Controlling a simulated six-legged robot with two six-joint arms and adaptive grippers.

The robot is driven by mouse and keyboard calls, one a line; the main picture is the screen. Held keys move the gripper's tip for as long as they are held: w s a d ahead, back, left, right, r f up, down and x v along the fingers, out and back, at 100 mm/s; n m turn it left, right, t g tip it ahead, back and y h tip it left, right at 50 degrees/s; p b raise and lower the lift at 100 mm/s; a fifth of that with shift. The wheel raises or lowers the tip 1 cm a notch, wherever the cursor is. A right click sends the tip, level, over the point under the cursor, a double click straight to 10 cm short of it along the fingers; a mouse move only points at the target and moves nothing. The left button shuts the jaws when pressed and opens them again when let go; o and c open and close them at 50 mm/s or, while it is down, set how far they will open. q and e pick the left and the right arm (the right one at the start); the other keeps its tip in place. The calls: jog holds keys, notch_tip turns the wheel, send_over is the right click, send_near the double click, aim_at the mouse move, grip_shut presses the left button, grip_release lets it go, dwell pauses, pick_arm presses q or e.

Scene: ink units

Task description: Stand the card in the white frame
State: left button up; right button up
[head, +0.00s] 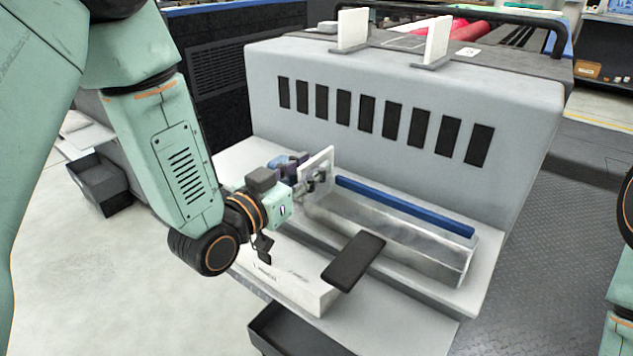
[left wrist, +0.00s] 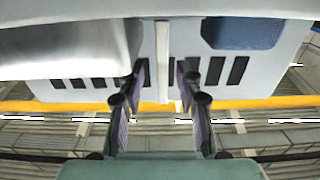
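A thin white upright plate (head: 320,162), which looks like the card, stands at the fingertips of my left gripper (head: 308,182), in front of the grey machine. In the left wrist view the plate (left wrist: 162,60) shows as a narrow white strip, nearly edge-on. It lies in line with the gap between the left fingers (left wrist: 160,90), with space on both sides, so the left gripper looks open. Two white uprights on grey feet, left (head: 352,29) and right (head: 438,40), stand apart on the machine top. I cannot tell whether they form the white frame. My right gripper is out of view.
The grey machine (head: 400,75) has a row of dark slots. A blue bar (head: 405,207) lies along a shiny metal block (head: 410,240) on its ledge. A dark flat plate (head: 353,261) rests across a white block's end (head: 290,285). A dark bin (head: 105,185) is at left.

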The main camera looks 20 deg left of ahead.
aim_at(333, 150)
pick_arm(q)
jog(key=shift+x, duration=1.15)
jog(key=shift+w+b, duration=0.3)
jog(key=shift+w, duration=0.05)
jog(key=shift+c, duration=0.2)
jog(key=shift+c, duration=0.7)
grip_shut()
